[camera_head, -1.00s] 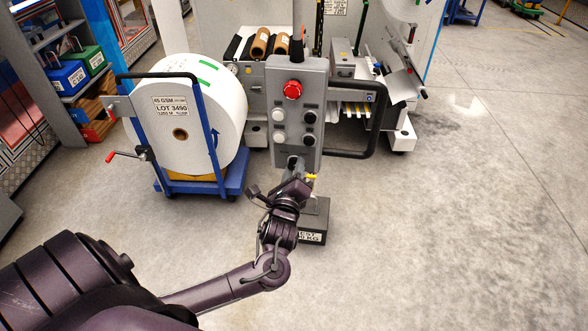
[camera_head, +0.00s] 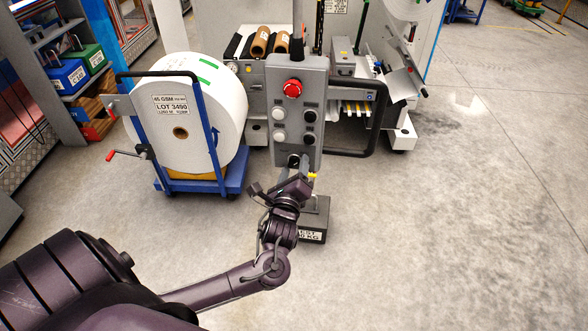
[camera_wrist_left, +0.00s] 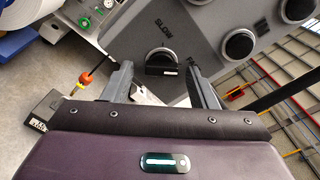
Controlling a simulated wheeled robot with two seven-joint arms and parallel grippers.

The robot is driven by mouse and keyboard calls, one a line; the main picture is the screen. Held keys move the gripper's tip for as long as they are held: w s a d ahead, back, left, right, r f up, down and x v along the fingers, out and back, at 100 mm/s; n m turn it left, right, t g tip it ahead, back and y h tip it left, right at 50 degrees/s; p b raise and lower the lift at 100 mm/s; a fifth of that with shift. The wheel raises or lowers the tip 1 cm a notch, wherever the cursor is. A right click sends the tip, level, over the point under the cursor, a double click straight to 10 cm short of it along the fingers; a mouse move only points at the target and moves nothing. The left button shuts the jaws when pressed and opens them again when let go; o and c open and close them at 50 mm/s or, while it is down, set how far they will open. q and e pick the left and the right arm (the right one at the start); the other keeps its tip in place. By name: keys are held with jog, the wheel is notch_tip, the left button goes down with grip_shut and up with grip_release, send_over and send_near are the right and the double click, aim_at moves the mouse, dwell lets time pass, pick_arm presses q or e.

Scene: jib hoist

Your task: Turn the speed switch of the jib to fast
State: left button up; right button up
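The grey control box (camera_head: 308,75) of the jib stands upright in the middle of the head view. Its speed switch (camera_head: 294,160) is a black rotary knob at the bottom of the panel. In the left wrist view the knob (camera_wrist_left: 160,62) sits by the word SLOW, with a small pale mark on its edge; I cannot tell its exact setting. My left gripper (camera_head: 293,172) is just below the knob in the head view. In the wrist view its two fingers (camera_wrist_left: 158,78) are apart, one on either side of the knob, with visible gaps. My right gripper is not in view.
A red emergency button (camera_head: 292,89) and several black and white buttons sit above the switch. A black handle (camera_head: 381,120) loops out right of the box. A test weight (camera_head: 313,220) is behind my wrist. A paper roll (camera_head: 190,100) on a blue cart stands left.

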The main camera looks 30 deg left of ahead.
pick_arm(q)
jog(key=b+v, duration=0.2)
jog(key=v, duration=0.6)
jog(key=shift+b, duration=0.3)
jog(key=shift+w, duration=0.1)
